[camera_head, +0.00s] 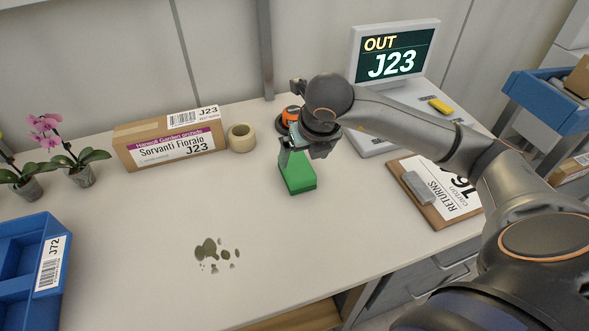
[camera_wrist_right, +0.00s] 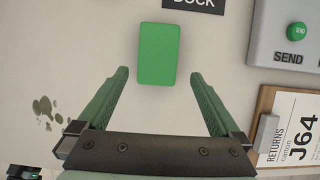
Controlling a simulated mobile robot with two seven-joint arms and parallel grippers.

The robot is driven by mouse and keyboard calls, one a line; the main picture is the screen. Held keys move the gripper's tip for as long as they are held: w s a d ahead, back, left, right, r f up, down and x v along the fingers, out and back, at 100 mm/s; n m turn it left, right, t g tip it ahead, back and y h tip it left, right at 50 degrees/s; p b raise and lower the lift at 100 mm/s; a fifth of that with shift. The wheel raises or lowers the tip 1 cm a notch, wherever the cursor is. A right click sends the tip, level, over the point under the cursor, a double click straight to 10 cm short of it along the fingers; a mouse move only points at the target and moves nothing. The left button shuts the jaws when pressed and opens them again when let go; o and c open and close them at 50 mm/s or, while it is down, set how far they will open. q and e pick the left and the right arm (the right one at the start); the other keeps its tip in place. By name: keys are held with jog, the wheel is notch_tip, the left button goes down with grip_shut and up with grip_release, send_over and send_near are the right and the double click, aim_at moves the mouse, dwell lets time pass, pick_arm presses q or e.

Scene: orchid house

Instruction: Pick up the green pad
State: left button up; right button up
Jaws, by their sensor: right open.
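The green pad (camera_head: 300,180) is a small rectangular block lying on the white table, near the middle of the head view. In the right wrist view its whole top face (camera_wrist_right: 158,50) shows, just beyond my fingertips and between their lines. My right gripper (camera_head: 301,153) is above the pad in the head view and hides part of its far end. In the right wrist view the two green fingers (camera_wrist_right: 159,75) are wide apart with nothing between them. I cannot tell the exact height of the fingertips over the pad. My left gripper is in neither view.
A carton labelled J23 (camera_head: 170,140), a tape roll (camera_head: 241,137) and an orange-and-black round object (camera_head: 291,116) stand behind. A screen (camera_head: 394,55) and a clipboard (camera_head: 437,190) are to the right. Dark spots (camera_head: 208,249) mark the clear front table; a blue crate (camera_head: 50,262) is left.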

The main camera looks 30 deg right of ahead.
aim_at(298, 167)
jog(key=x, duration=0.8)
jog(key=shift+w+a+r, duration=0.1)
jog(key=shift+w+a, duration=0.05)
jog(key=shift+a, duration=0.05)
jog(key=shift+c, duration=0.2)
jog(key=shift+r, duration=0.1)
jog(key=c, duration=1.1)
jog(key=shift+c, duration=0.2)
